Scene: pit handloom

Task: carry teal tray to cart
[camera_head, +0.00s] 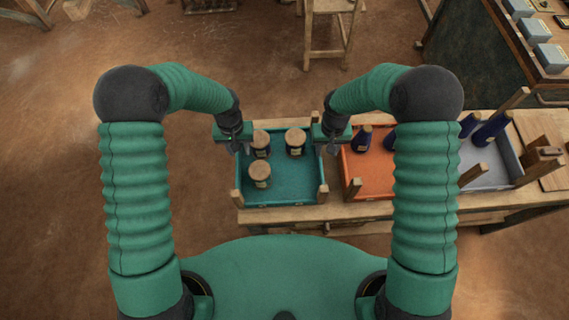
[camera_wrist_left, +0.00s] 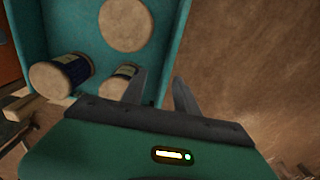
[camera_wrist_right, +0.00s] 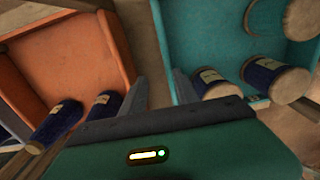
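The teal tray (camera_head: 290,188) sits on a wooden bench, with three wooden-topped spools (camera_head: 260,172) in it. My left gripper (camera_head: 236,147) is at its left wall. In the left wrist view the left fingers (camera_wrist_left: 158,90) stand apart on either side of the wall. My right gripper (camera_head: 331,147) is at its right wall. In the right wrist view the right fingers (camera_wrist_right: 160,92) are also apart, with the wall between them. Neither pair is visibly closed on the wall. I cannot pick out the cart with certainty.
An orange tray (camera_head: 365,178) with dark blue spools stands close to the right of the teal tray. A pale grey tray (camera_head: 500,176) is further right. Wooden posts (camera_head: 237,197) rise at the tray corners. A stool (camera_head: 330,22) stands behind. Bare floor (camera_head: 60,190) lies to the left.

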